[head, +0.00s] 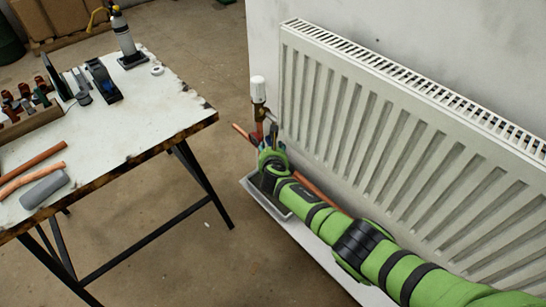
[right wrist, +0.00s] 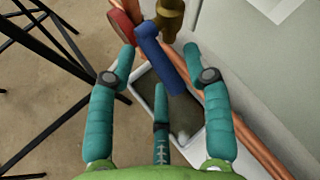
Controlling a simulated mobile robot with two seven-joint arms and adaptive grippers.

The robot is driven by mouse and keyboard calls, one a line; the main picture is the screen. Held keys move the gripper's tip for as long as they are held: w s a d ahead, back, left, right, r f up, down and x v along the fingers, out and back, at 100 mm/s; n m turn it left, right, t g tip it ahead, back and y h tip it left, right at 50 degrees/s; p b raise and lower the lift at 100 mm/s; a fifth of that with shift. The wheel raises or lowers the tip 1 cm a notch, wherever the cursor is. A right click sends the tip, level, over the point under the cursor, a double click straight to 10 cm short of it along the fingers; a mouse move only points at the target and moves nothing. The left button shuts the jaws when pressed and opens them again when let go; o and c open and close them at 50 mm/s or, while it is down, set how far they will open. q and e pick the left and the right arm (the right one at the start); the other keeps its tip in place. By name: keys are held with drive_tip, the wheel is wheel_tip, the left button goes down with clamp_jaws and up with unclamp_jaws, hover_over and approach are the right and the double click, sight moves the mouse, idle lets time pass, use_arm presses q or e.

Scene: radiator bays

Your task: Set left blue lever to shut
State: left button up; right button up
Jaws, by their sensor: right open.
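The blue lever (right wrist: 166,67) shows in the right wrist view, joined at its upper end to a brass valve (right wrist: 171,14). It slants down and to the right in that picture. My right gripper (right wrist: 159,60) is open, with its teal fingers spread on either side of the lever; I cannot tell whether any finger touches it. In the head view my right gripper (head: 271,151) is at the pipework by the radiator's left end and largely hides the lever. My left gripper is not in view.
A white radiator (head: 370,130) fills the wall on the right. A white valve head (head: 258,90) stands at its left end. Copper pipes (right wrist: 247,140) run beside the valve, above a grey tray (right wrist: 142,78). A worn workbench (head: 130,120) with tools stands left, with bare floor between.

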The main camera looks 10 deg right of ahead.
drive_tip(key=v, duration=1.1)
drive_tip(key=shift+s, duration=0.35)
drive_tip(key=shift+d+r, duration=0.1)
